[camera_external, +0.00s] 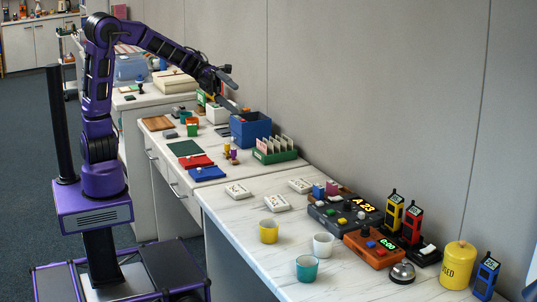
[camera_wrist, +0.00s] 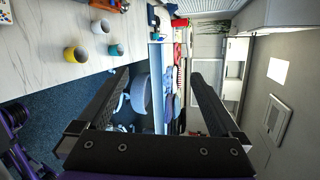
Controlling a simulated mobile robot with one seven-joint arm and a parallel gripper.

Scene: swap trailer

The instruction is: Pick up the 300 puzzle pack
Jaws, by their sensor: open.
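I cannot make out a pack marked 300 in either view. Small white marked packs or cards lie on the near counter, one at the left (camera_external: 238,191), one in the middle (camera_external: 277,203) and one at the right (camera_external: 300,185); their print is too small to read. My gripper (camera_external: 236,96) is open and empty, raised over the far counter near a blue bin (camera_external: 251,131). In the wrist view my gripper (camera_wrist: 160,75) has its fingers wide apart with nothing between them. That view is turned sideways and looks out across the room.
The near counter (camera_external: 228,213) holds a yellow cup (camera_external: 268,231), a white cup (camera_external: 323,245), a teal cup (camera_external: 307,268), an orange control box (camera_external: 374,248) and a yellow canister (camera_external: 458,264). A green card rack (camera_external: 275,150) stands beside the blue bin. The wall is close behind.

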